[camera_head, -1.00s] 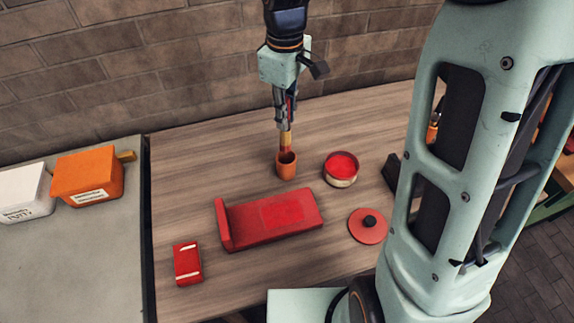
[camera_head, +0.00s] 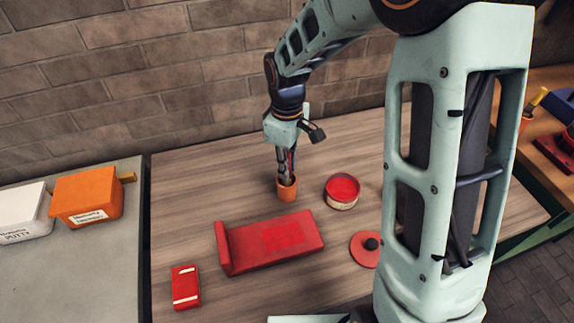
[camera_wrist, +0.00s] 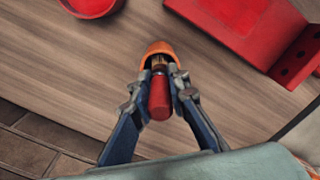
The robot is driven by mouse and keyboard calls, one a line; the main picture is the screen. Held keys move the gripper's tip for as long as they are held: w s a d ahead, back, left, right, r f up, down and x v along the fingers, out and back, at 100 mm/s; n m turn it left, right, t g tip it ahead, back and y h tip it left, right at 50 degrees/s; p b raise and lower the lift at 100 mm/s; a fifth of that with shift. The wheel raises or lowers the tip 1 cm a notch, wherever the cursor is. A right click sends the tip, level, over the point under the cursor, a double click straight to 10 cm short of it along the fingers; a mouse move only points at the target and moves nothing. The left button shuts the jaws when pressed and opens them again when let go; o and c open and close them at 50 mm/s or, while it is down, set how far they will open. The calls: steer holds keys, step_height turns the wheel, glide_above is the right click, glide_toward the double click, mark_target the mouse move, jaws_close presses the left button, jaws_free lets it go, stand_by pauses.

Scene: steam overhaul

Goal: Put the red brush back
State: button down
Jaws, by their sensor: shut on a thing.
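My gripper (camera_head: 287,180) points down at the orange cup (camera_head: 287,193) on the wooden table. In the wrist view my gripper (camera_wrist: 159,92) is shut on the red brush (camera_wrist: 159,98), with its red handle end between the fingers. The lower part of the brush is inside the orange cup (camera_wrist: 158,47), whose rim shows just beyond it. In the head view the fingers hide most of the brush, and the bottom of the cup's inside is hidden.
A red open tin (camera_head: 342,192) stands right of the cup, with a red lid (camera_head: 365,249) nearer. A red stand (camera_head: 270,243) and a small red box (camera_head: 186,287) lie in front. Orange (camera_head: 87,197) and white (camera_head: 22,212) boxes stand on the left grey surface. Bare table lies left of the cup.

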steer(key=shift+f, duration=0.15)
steer(key=c, duration=1.8)
jaws_free()
steer(key=shift+c, duration=0.2)
step_height(320, 180, up, 12)
steer(key=shift+r+p, duration=0.2)
steer(key=shift+p, duration=0.1)
